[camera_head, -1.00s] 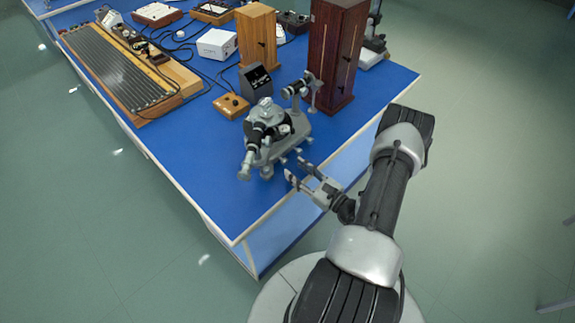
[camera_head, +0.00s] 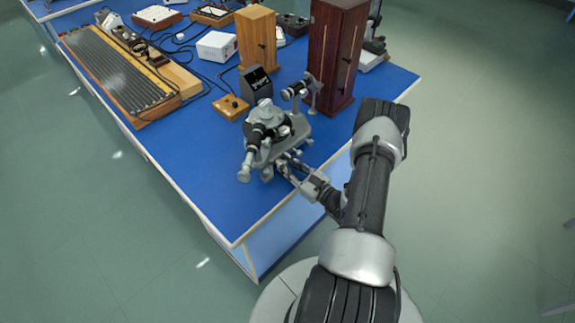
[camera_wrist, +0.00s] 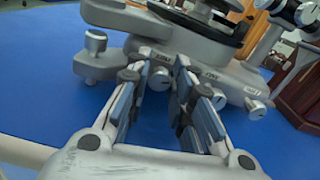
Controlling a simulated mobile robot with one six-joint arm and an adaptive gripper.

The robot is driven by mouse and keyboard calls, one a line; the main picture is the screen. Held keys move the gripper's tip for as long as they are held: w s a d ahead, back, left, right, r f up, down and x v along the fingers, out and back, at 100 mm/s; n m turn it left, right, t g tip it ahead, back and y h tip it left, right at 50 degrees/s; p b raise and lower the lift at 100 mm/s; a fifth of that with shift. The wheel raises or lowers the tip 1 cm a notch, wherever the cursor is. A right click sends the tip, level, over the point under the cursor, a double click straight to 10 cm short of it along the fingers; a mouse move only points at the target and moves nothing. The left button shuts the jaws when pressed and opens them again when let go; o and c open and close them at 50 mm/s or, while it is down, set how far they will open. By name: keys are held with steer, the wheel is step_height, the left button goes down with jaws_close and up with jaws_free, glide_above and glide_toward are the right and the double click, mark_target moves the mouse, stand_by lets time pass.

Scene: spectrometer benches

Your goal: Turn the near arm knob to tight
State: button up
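The grey and black spectrometer (camera_head: 270,130) stands near the blue bench's front corner. In the wrist view its grey base (camera_wrist: 200,62) carries several small silver knobs with tiny labels I cannot read surely. One round knob (camera_wrist: 159,80) lies between my fingertips; I cannot tell whether it is the near arm knob or how tight it is. My gripper (camera_wrist: 160,72) is open, its two fingers on either side of that knob, with no clear grip visible. In the head view my gripper (camera_head: 284,165) is at the spectrometer's near right side, its tips partly hidden under the instrument.
Another silver knob (camera_wrist: 95,42) sticks out at left, and one (camera_wrist: 257,107) at right of my fingers. The bench's near left part (camera_head: 215,185) is clear.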

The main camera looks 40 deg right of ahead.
jaws_close()
steer(key=shift+m, duration=2.3)
steer(key=o, duration=0.5)
jaws_free()
steer(key=shift+o, duration=0.2)
